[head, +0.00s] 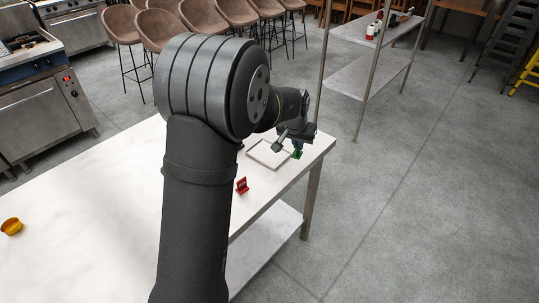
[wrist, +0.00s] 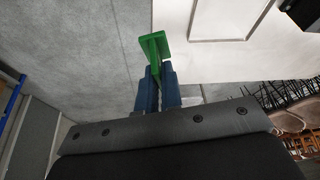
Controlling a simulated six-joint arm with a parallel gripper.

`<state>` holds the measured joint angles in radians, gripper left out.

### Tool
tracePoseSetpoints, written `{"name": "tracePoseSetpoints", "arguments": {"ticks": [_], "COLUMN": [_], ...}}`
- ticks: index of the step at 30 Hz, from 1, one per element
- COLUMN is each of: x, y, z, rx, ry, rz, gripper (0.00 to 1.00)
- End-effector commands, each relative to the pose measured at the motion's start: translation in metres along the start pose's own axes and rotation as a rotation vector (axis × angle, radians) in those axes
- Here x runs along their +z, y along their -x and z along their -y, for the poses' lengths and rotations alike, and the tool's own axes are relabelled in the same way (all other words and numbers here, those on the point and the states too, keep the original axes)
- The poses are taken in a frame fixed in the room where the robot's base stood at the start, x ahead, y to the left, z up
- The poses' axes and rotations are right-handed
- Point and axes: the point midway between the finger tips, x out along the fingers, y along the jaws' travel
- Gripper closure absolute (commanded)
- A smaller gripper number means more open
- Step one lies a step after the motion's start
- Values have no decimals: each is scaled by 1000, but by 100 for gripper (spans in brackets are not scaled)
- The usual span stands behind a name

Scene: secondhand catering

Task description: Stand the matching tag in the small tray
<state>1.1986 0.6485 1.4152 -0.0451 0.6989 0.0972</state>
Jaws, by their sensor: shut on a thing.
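My gripper (wrist: 158,78) is shut on a green tag (wrist: 154,46), which sticks out past the blue fingertips in the wrist view. In the head view the green tag (head: 297,154) shows low at the table's right end, just right of the small tray (head: 250,146). I cannot tell whether it touches the table. The tray is a shallow, pale, square-rimmed thing and looks empty, though my arm covers part of that area. Its rim also shows at the upper right of the wrist view (wrist: 228,39). A red tag (head: 242,187) stands on the table nearer the camera.
The white table (head: 100,215) ends close to my gripper, with floor beyond its right edge. My arm hides the table's middle. Shelving (head: 365,80) and bar stools (head: 160,38) stand behind, off the table.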

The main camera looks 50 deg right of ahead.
Motion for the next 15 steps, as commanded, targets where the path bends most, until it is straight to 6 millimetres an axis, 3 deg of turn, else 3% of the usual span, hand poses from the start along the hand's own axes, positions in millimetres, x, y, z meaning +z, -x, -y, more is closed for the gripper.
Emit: {"name": "tracePoseSetpoints", "arguments": {"ticks": [3, 8, 11, 15], "x": [-17, -29, -31, -33], "y": [-6, -10, -17, -37], "z": [-2, -2, 7, 35], "rx": [-28, -51, -56, -57], "ry": [65, 119, 132, 137], "rz": [-6, -11, -11, -10], "gripper": [100, 100, 100, 100]}}
